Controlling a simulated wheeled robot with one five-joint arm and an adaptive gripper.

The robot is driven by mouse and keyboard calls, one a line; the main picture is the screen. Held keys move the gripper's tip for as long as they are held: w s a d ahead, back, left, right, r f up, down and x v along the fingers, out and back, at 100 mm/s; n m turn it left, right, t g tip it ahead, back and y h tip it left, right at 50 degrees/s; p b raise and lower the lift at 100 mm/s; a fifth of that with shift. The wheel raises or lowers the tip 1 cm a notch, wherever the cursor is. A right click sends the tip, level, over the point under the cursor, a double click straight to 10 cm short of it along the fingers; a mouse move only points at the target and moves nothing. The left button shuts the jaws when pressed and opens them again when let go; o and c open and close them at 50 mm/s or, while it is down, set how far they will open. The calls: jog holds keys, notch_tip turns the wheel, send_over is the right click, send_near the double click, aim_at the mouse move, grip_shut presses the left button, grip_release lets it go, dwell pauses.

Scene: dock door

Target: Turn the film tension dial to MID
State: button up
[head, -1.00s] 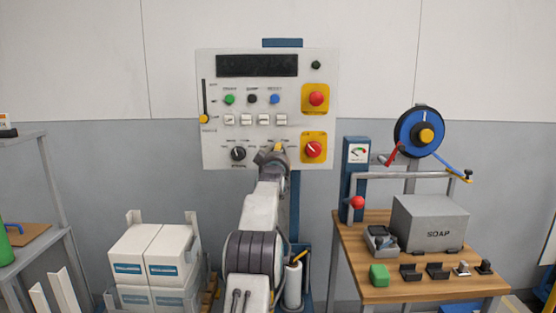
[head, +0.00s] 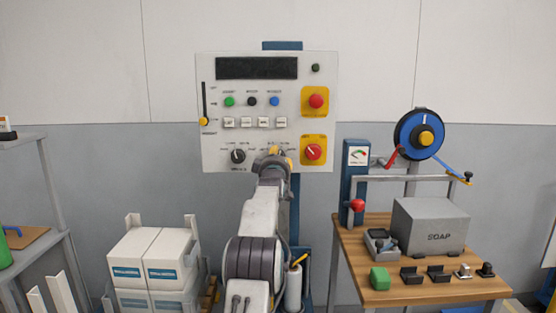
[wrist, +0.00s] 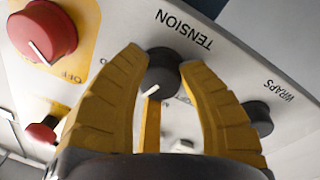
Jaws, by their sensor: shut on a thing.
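The black film tension dial (wrist: 163,74), under the printed word TENSION, sits between the two yellow fingers of my gripper (wrist: 160,60) in the wrist view. The fingers are shut on it from both sides. Its white pointer line slants toward the lower left of the wrist picture; the position marks around it are mostly hidden, so I cannot read its setting. In the head view my gripper (head: 273,154) is at the lower middle of the control panel (head: 213,133) and hides this dial.
The black WRAPS dial (wrist: 258,118) is close beside my right finger in the wrist view. A red rotary switch (head: 313,152) on a yellow plate is just right of my gripper. A red button (head: 316,101) is above it. A wooden table (head: 430,292) stands right.

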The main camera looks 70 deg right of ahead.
jog(key=shift+w+r, duration=0.1)
jog(key=o, duration=1.2)
jog(key=shift+o, duration=0.2)
jog(key=shift+a, duration=0.1)
jog(key=v, duration=1.1)
jog(key=shift+a, duration=0.3)
